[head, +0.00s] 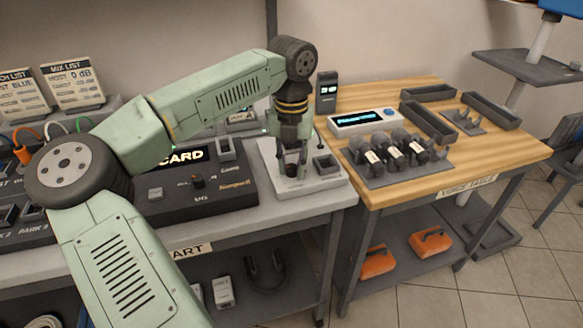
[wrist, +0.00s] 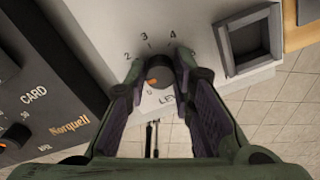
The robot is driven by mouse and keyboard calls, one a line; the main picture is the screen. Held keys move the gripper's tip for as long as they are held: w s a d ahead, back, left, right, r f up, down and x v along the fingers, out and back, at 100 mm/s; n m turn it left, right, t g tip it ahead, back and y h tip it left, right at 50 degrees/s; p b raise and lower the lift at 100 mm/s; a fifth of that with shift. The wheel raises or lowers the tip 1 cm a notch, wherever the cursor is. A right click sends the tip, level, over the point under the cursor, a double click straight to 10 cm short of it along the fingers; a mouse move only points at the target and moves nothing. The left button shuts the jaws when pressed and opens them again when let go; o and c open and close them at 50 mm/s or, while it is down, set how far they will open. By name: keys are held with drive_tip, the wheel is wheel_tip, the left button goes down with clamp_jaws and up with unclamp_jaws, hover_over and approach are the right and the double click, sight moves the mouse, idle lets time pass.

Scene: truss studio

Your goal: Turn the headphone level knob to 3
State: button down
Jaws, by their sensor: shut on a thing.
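The headphone level knob (wrist: 159,72) is a dark round knob on a light grey panel, with the figures 2, 3 and 4 around its far side. A small orange mark shows on its lower left side, away from the 3. Lettering beginning "LE" shows below it, partly hidden. My gripper (head: 291,165) points down over the panel, with its fingers shut on the knob from both sides. In the head view the knob (head: 291,171) shows dark between the fingertips.
A square grey tray (wrist: 250,38) stands right of the knob on the same panel. A dark card unit (head: 195,185) is close on the left. On the wooden table (head: 470,150) at the right are microphones (head: 395,150), a display box (head: 365,121) and grey trays. Tiled floor lies below.

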drive_tip(key=m+b, duration=0.1)
drive_tip(key=m, duration=0.3)
drive_tip(key=shift+m, duration=0.4)
drive_tip(key=m, duration=0.3)
drive_tip(key=shift+m, duration=0.3)
drive_tip(key=m, duration=0.8)
drive_tip(key=shift+m, duration=0.6)
drive_tip(key=c, duration=1.4)
unclamp_jaws()
drive_tip(key=shift+o, duration=0.2)
